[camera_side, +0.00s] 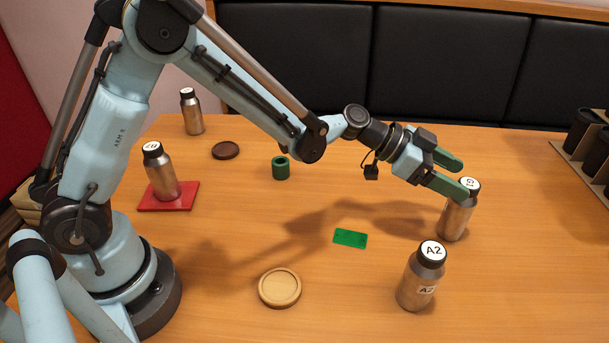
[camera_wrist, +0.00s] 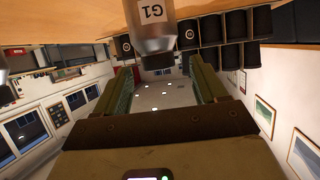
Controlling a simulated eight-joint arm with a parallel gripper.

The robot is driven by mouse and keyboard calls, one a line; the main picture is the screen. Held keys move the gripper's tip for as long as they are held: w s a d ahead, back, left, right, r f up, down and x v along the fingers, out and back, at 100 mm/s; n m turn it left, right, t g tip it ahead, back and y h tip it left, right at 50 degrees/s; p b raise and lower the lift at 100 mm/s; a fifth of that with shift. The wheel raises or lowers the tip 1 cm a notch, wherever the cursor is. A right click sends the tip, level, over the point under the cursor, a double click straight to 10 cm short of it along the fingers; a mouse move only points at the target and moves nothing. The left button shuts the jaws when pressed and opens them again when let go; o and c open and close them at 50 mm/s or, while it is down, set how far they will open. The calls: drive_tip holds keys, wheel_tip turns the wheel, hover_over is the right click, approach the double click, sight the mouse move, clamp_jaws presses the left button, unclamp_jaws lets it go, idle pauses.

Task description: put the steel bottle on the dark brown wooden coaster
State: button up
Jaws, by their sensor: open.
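Several steel bottles with black caps stand on the table. The one labelled G1 (camera_side: 455,221) is at the right, under and beside my open, empty gripper (camera_side: 460,175); one finger overlaps its cap in the side view. In the wrist view the G1 bottle (camera_wrist: 155,38) appears upside down ahead of the fingers, not gripped. The A2 bottle (camera_side: 416,284) stands nearer the camera. Another bottle (camera_side: 161,178) stands on a red mat, and one (camera_side: 192,115) is at the back left. The dark brown coaster (camera_side: 225,150) lies bare at the back left.
A light wooden coaster (camera_side: 280,287) lies at the front, and the red mat (camera_side: 183,200) is near my base. A green cylinder (camera_side: 281,167) and a flat green plate (camera_side: 350,238) lie mid-table. A rack with black containers (camera_side: 585,150) is at the right edge.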

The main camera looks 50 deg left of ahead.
sight(467, 182)
drive_tip(key=shift+x, duration=2.8)
drive_tip(key=shift+s, duration=0.1)
drive_tip(key=shift+c, duration=0.4)
drive_tip(key=shift+r, duration=0.1)
clamp_jaws()
